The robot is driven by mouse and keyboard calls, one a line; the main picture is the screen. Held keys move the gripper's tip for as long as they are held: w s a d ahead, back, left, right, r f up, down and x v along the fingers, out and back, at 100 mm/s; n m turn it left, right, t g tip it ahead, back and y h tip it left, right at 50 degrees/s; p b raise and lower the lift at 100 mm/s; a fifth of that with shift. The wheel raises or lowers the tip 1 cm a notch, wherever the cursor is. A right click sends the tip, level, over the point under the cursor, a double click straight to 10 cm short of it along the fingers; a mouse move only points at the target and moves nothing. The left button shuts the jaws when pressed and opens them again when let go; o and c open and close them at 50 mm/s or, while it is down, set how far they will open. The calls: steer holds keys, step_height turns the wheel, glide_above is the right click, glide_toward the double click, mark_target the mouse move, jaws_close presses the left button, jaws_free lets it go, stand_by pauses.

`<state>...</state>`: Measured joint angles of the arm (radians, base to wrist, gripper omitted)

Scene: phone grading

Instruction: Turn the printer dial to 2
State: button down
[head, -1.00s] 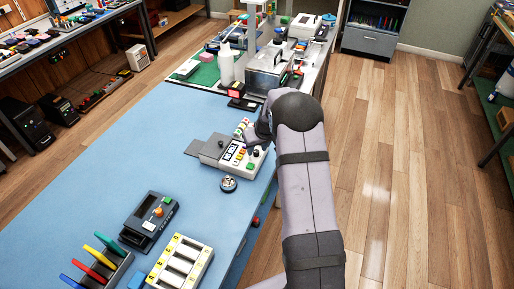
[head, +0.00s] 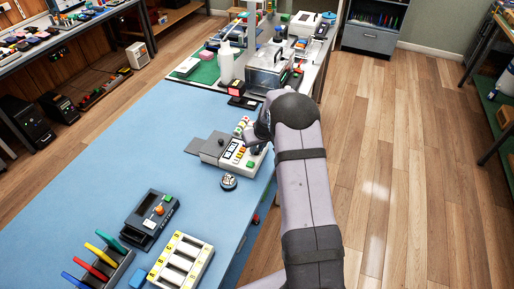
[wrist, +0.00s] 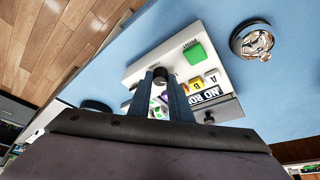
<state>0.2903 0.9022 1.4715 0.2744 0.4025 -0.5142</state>
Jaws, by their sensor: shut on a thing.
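The printer (head: 211,152) is a pale box with a grey end and coloured buttons, near the right edge of the blue table. In the wrist view its white body (wrist: 138,66) carries a green PRINT button (wrist: 194,52), lettered coloured keys and a partly hidden black-and-white label. The dark round dial (wrist: 161,73) shows between my fingertips. My gripper (wrist: 163,80) is shut on the dial from above. The number the dial points to cannot be read. In the head view my gripper (head: 256,137) is over the printer's right part, and my arm hides the dial.
A small round metal-topped thing (head: 229,182) lies just in front of the printer; it also shows in the wrist view (wrist: 254,41). The table's left middle is clear.

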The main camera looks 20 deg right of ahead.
steer(key=shift+r+m+p, duration=0.1)
steer(key=shift+m+p, duration=0.3)
steer(key=shift+a+m+h+p, duration=0.1)
steer(key=shift+m+h+p, duration=0.2)
steer(key=shift+m, duration=0.1)
steer(key=shift+f+m+h+b, duration=0.25)
steer(key=shift+m+h+b, duration=0.2)
steer(key=shift+m, duration=0.55)
steer(key=m+b, duration=0.1)
steer(key=b, duration=0.1)
steer(key=m+h+b, duration=0.1)
steer(key=b, duration=0.1)
steer(key=shift+w+a+f+m+b, duration=0.1)
steer(key=shift+w+f+m+b, duration=0.05)
steer(key=shift+m+b, duration=0.15)
steer(key=shift+m+g+b, duration=0.4)
steer(key=shift+m+b, duration=0.2)
steer(key=shift+b, duration=0.35)
steer(key=shift+r+m+h+b, duration=0.2)
steer(key=shift+m+h+b, duration=0.15)
steer(key=shift+m+b, duration=0.35)
steer(key=shift+r, duration=0.1)
steer(key=c, duration=1.6)
jaws_free()
steer(key=shift+c, duration=0.2)
